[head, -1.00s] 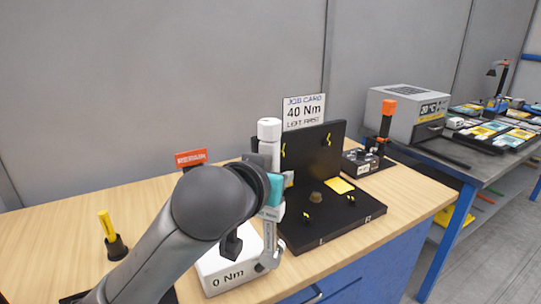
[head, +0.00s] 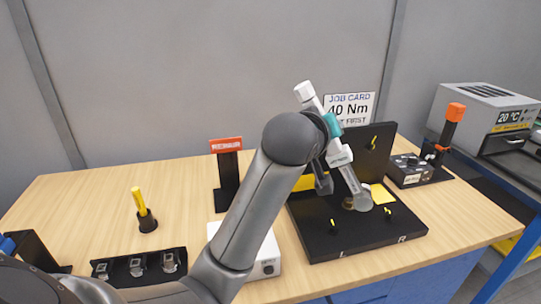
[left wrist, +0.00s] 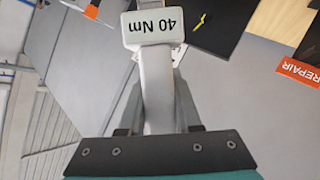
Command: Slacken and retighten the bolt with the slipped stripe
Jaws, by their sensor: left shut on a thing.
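My left gripper (head: 328,150) is shut on a torque wrench (head: 352,180). The wrench is tilted, its white end up and its round head down over the black fixture (head: 308,240). Its label reads 40 Nm, upside down, in the left wrist view (left wrist: 155,27). The head is beside or over a brownish knob (head: 348,203); contact cannot be told. Small yellow-striped bolts stand near the L mark (head: 333,224) and R mark (head: 388,212); their stripe alignment is too small to tell. A kinked yellow mark (head: 374,142) is on the upright panel. My right gripper is out of view.
A white box (head: 268,258) is partly hidden by my left arm. A red-topped black stand (head: 227,175), a yellow tool in a cup (head: 146,212) and a socket tray (head: 138,267) are to the left. An orange-topped tool (head: 452,125) stands right. The job card (head: 350,106) reads 40 Nm.

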